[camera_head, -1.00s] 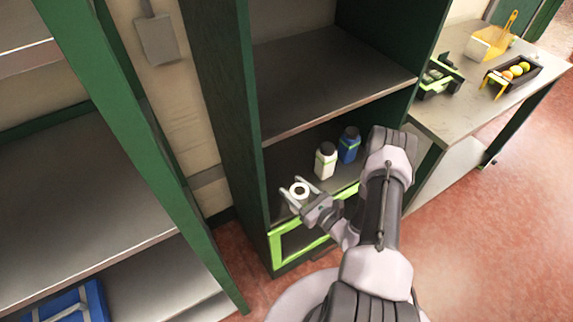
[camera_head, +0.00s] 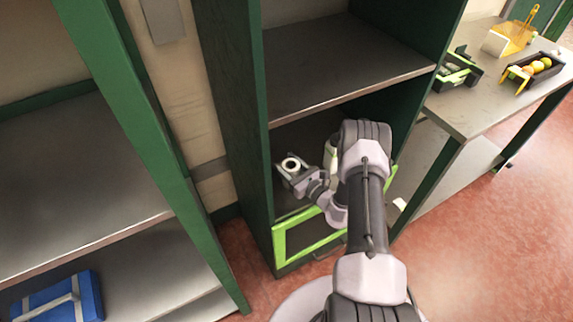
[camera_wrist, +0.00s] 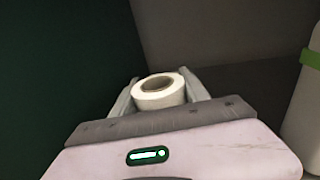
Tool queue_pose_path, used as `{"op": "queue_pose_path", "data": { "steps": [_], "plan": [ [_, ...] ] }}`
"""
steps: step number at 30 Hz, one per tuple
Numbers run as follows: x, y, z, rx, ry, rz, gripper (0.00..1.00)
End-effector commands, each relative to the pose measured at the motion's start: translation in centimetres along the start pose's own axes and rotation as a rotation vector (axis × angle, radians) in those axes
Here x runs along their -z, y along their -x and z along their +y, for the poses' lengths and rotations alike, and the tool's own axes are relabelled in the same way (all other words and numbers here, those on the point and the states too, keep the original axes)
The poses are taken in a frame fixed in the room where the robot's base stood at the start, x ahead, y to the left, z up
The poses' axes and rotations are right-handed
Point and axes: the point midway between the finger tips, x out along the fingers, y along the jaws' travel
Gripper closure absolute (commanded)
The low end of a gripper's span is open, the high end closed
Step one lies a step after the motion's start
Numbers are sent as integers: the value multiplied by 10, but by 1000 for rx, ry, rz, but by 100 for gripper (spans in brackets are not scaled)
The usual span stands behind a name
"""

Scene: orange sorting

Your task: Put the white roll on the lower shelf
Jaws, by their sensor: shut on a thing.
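The white roll (camera_head: 291,164) is between the fingers of my gripper (camera_head: 291,166), at the left side of the lower shelf (camera_head: 310,130) of the green cabinet. In the wrist view the white roll (camera_wrist: 159,91) is upright with its hollow core facing up. My gripper (camera_wrist: 162,92) is shut on it, one finger on each side. Whether the roll's underside touches the shelf is hidden.
A white bottle with a green band (camera_wrist: 306,95) stands to the right in the wrist view. The cabinet's dark side wall (camera_wrist: 60,70) is close on the left. The upper shelf (camera_head: 340,70) is above. A light green frame (camera_head: 279,248) is below the opening.

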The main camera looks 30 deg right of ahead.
Motion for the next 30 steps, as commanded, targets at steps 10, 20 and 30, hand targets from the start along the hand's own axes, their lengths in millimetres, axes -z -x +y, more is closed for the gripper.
{"op": "queue_pose_path", "data": {
  "steps": [10, 20, 30],
  "plan": [
    [0, 0, 0, 0, 0, 0, 25],
    [-6, 41, -2, 6, -4, 2, 25],
    [-4, 113, -1, 4, -1, 1, 25]
  ]
}}
